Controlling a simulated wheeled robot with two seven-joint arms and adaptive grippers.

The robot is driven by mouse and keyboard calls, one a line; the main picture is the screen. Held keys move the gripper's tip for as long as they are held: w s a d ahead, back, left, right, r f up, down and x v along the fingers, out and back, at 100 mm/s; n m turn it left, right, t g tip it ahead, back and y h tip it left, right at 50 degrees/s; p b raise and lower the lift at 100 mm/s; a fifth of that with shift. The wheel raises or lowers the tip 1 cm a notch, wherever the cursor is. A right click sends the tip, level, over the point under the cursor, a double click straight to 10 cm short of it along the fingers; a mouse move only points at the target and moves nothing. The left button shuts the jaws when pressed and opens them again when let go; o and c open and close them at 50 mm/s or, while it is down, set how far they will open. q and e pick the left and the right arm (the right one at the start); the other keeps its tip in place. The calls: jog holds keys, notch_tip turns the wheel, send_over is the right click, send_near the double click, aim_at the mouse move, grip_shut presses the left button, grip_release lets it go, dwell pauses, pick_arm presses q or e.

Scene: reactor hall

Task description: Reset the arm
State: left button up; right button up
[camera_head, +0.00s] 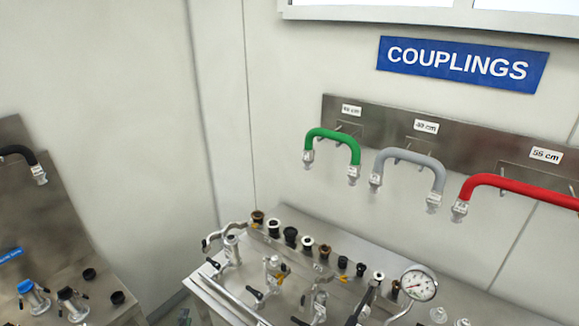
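I cannot make out either of my grippers or arms in the head view. No object is seen held. A steel bench (203,284) with pipe fittings fills the bottom middle. A dark, slanted bar (358,308) at the bottom edge is cut off, and I cannot tell what it belongs to.
A steel wall rack (465,140) carries a green hose (335,135), a grey hose (410,155) and a red hose (520,187) under a COUPLINGS sign (458,63). A pressure gauge (418,284) stands on the bench. Another steel panel (50,225) is at left.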

pick_arm(q)
jog(key=s+a+f+n+g+y, duration=0.2)
jog(key=s+a+f+n+g, duration=0.5)
jog(key=s+f+n, duration=0.45)
jog(key=s+d+f+n+g+h, duration=0.2)
jog(key=s+f+n+g, duration=0.15)
jog(key=s, duration=0.55)
jog(key=s+d+f+n+g+h, duration=0.1)
jog(key=s+f+n+g, duration=0.2)
jog(key=s, duration=0.6)
notch_tip(320, 180, down, 30)
jog(key=s+d+m, duration=0.2)
jog(key=s+f+g, duration=0.2)
jog(key=s+f, duration=1.6)
jog(key=s, duration=0.1)
jog(key=shift+a+f+h, duration=0.15)
jog(key=shift+f+h, duration=0.1)
jog(key=shift+h, duration=0.15)
